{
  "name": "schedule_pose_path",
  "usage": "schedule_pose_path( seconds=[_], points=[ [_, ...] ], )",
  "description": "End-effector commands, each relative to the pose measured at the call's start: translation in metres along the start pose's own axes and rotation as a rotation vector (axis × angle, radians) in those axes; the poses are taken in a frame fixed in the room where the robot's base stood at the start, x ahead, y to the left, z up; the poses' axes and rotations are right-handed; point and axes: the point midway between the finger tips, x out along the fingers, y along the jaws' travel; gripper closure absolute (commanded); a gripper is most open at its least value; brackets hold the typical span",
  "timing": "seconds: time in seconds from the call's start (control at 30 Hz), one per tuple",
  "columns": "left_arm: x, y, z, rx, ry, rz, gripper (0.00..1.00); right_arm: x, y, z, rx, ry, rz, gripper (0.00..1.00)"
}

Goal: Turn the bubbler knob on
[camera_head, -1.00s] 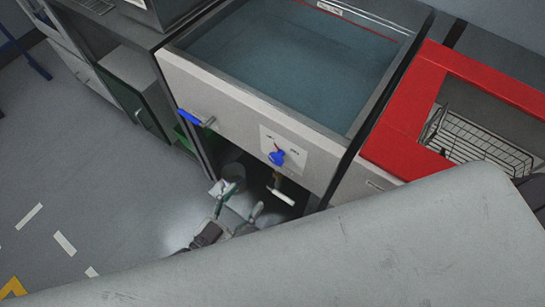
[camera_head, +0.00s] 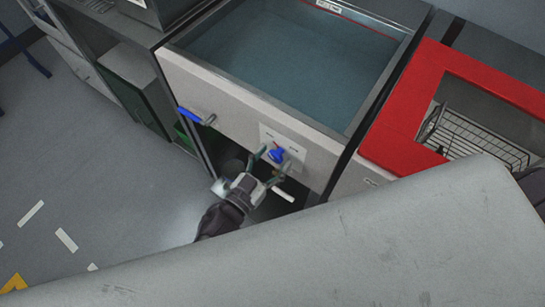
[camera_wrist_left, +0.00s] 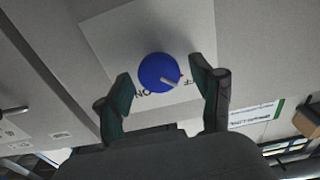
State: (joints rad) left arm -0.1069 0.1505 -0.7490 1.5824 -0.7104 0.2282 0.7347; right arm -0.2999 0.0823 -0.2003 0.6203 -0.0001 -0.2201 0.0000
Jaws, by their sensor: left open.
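The bubbler knob (camera_head: 276,154) is blue and sits on a pale label plate (camera_head: 296,150) on the tank's front panel. In the left wrist view the left gripper's fingertips (camera_wrist_left: 160,85) flank the knob with gaps on both sides. The right gripper is not in view.
A water-filled tank (camera_head: 178,42) is above the panel. A blue-handled lever (camera_head: 195,117) sticks out to the left of the knob. A red-framed basin (camera_head: 400,125) with a wire basket (camera_head: 480,140) stands at right. A large pale surface fills the foreground.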

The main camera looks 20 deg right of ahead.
Motion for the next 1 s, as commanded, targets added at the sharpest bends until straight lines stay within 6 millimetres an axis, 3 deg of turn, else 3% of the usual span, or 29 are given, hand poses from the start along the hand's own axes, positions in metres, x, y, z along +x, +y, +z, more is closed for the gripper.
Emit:
schedule_pose_path(
  seconds=[0.07,0.37,0.67,1.0],
  points=[
    [-0.0002,-0.0001,0.0000,0.000,0.000,0.000,0.42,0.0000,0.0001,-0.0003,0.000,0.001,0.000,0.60],
    [-0.0004,-0.0001,-0.0001,0.000,0.000,0.000,0.92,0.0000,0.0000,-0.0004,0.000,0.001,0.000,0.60],
    [-0.0005,0.0000,-0.0001,0.035,0.000,0.000,0.92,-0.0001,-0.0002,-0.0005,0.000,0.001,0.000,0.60],
    [-0.0005,0.0010,0.0001,0.253,0.000,0.000,0.92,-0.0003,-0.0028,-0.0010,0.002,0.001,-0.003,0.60]
  ],
)
